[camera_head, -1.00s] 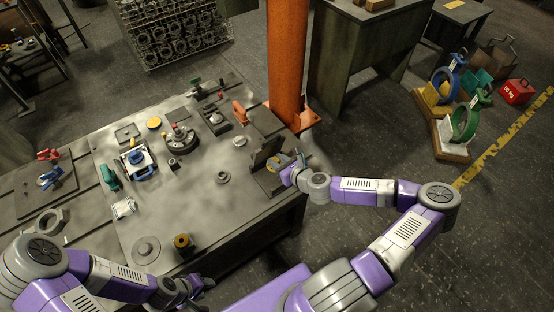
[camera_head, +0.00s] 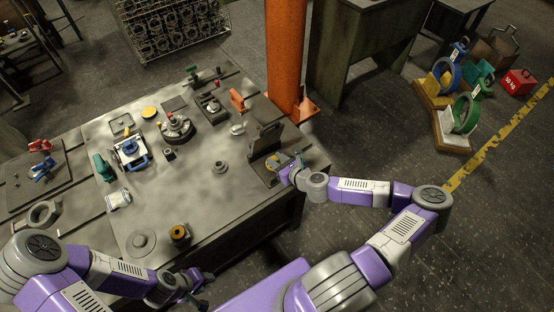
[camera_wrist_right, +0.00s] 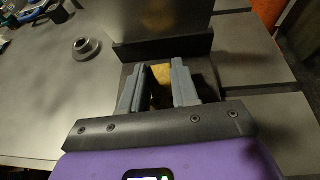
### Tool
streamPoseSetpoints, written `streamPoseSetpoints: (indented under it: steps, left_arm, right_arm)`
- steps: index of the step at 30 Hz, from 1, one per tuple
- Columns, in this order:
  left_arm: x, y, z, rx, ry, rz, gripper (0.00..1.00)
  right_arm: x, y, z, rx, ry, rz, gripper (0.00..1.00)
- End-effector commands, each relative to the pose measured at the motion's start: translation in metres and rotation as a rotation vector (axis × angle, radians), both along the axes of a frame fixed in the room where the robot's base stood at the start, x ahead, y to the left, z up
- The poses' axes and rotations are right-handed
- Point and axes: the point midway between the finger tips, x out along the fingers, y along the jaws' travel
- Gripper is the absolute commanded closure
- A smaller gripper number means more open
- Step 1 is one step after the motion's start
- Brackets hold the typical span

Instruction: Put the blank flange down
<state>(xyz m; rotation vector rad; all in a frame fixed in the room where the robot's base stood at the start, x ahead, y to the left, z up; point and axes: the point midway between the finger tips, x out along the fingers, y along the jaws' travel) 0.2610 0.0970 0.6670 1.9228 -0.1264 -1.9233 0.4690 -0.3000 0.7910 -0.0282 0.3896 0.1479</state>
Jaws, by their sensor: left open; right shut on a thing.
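My right gripper (camera_head: 284,165) is shut on a yellow-brown thing (camera_wrist_right: 161,80), which I take to be the blank flange. The fingers hide much of it, so its outline is unclear. In the right wrist view the right gripper (camera_wrist_right: 158,88) has it between its grey fingers, in front of the dark angle-plate fixture (camera_wrist_right: 165,47). In the head view the fixture (camera_head: 265,138) stands upright at the table's right end, just beyond the gripper. I cannot tell whether the held thing touches it. My left gripper (camera_head: 202,287) is open and low, off the table's front edge.
The table (camera_head: 195,220) holds a grey stepped disc (camera_head: 140,242), a small grey ring (camera_head: 220,167), a dark part with an orange top (camera_head: 179,234) and a blue-handled device (camera_head: 131,150). An orange column (camera_head: 285,60) rises behind its right end. Bare tabletop lies left of the fixture.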

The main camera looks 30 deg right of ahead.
Motion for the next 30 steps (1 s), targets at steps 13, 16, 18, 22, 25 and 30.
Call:
streamPoseSetpoints:
  steps: [13,16,18,22,25,30]
  left_arm:
    - [0.0001,0.0000,-0.0003,0.000,0.000,0.000,0.57]
    - [0.0001,0.0000,-0.0010,0.000,0.000,0.000,0.57]
    - [0.0001,0.0000,-0.0015,0.000,0.000,0.000,0.57]
    - [0.0001,0.0001,-0.0019,0.000,0.000,0.000,0.57]
    - [0.0001,0.0000,-0.0017,0.000,0.000,0.000,0.57]
    - [0.0000,0.0000,-0.0018,0.000,0.000,0.000,0.57]
  right_arm:
    - [0.0004,0.0002,-0.0002,-0.001,-0.002,0.000,1.00]
    - [0.0004,0.0002,-0.0017,0.000,-0.002,0.000,1.00]
    - [0.0004,0.0002,-0.0028,0.000,-0.002,0.000,1.00]
    - [0.0004,0.0001,-0.0041,-0.001,-0.002,0.000,0.67]
    - [0.0003,0.0001,-0.0039,-0.001,-0.002,0.000,0.52]
    - [0.0001,0.0000,-0.0042,0.000,-0.001,0.000,0.41]
